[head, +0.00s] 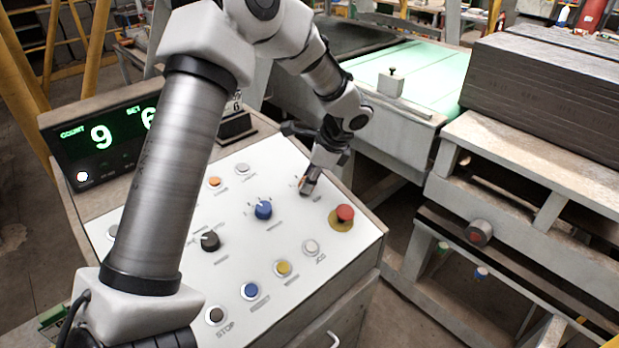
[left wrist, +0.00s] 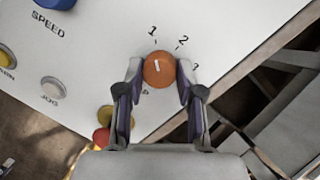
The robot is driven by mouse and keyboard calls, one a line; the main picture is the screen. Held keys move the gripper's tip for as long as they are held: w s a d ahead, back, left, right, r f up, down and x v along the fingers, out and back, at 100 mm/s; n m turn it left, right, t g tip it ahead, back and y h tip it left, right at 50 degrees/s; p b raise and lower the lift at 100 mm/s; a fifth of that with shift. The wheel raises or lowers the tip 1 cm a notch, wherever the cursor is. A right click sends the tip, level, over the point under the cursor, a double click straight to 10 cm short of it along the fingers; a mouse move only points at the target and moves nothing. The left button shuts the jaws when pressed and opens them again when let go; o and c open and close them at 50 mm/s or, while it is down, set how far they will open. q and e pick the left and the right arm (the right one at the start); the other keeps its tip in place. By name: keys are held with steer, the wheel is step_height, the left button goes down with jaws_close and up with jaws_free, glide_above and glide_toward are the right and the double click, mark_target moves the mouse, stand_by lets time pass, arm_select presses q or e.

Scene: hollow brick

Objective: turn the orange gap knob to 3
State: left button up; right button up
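The orange gap knob (left wrist: 158,69) is round with a white pointer line, on the white panel (left wrist: 225,30). Its pointer faces up the picture, close to the 1 mark; the 2 and 3 marks lie to the right. My left gripper (left wrist: 160,72) has one finger on each side of the knob, apart or barely touching; contact is unclear. Part of the knob's label is hidden by a finger. In the head view my left gripper (head: 308,186) points down at the panel and mostly hides the knob. My right gripper is not in view.
A red emergency button (head: 345,212) stands close to the gripper. A blue knob (head: 263,209), a black knob (head: 210,241) and several push buttons share the panel. A lit display (head: 100,140) reads COUNT 9. A green conveyor (head: 420,75) lies behind.

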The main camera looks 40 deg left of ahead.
arm_select(q)
steer(key=shift+s+f, duration=0.15)
steer(key=shift+f, duration=0.1)
steer(key=m+p, duration=0.3)
steer(key=m, duration=0.1)
steer(key=shift+d+r+m+p, duration=0.1)
steer(key=shift+m+p, duration=0.2)
steer(key=shift+p, duration=0.05)
steer(key=m+p, duration=0.2)
steer(key=m, duration=0.1)
steer(key=shift+m+t+y, duration=0.3)
steer(key=shift+t+y, duration=0.1)
steer(key=m+p, duration=0.1)
steer(key=m, duration=0.1)
steer(key=shift+m+t, duration=0.3)
steer(key=shift+m, duration=0.1)
steer(key=m, duration=0.3)
steer(key=shift+s+f+m+t, duration=0.1)
steer(key=shift+f+m+t, duration=0.1)
steer(key=shift+m+t, duration=0.2)
steer(key=m+t, duration=0.1)
steer(key=m, duration=0.4)
steer(key=shift+m+h, duration=0.3)
